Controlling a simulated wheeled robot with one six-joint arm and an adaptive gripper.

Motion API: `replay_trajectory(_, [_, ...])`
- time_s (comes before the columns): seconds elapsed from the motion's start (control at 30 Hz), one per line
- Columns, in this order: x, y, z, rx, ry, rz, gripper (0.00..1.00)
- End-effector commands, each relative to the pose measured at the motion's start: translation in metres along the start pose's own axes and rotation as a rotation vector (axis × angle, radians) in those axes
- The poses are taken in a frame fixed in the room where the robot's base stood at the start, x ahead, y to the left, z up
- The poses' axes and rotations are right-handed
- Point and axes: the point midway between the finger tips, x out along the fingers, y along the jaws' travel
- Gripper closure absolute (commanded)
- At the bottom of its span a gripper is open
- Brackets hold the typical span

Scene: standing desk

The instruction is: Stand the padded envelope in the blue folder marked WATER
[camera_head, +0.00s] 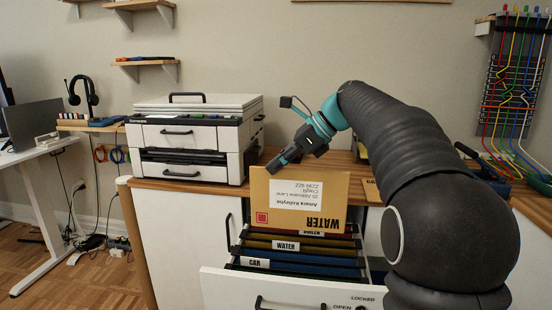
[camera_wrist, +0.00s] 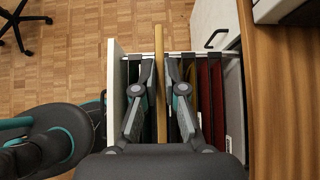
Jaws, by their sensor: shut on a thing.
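The tan padded envelope (camera_head: 262,190) hangs upright over the open drawer, with its white label and the word WATER upside down. My gripper (camera_head: 275,166) is shut on its top edge. In the wrist view the envelope (camera_wrist: 160,70) shows edge-on between the fingers of my gripper (camera_wrist: 160,88). The blue folder (camera_head: 322,262) lies in the drawer, below the white WATER tab (camera_head: 285,246). The envelope's lower edge is close to the folder tabs. I cannot tell whether it is inside a folder.
The open drawer (camera_head: 225,288) also holds a folder with a CAR tab (camera_head: 256,263) in front and yellow and red folders (camera_wrist: 204,100) behind. A printer (camera_head: 190,135) stands on the wooden desktop at the left. A cable rack (camera_head: 515,80) hangs at the right.

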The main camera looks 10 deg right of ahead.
Motion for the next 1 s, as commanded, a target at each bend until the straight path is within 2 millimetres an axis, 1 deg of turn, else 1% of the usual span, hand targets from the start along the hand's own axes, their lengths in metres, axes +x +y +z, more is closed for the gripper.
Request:
replay_trajectory(0.27, [0.009,-0.001,-0.014,0.005,0.0,-0.003,1.0])
replay_trajectory(1.0, [0.045,-0.001,-0.054,0.004,0.0,-0.004,1.0])
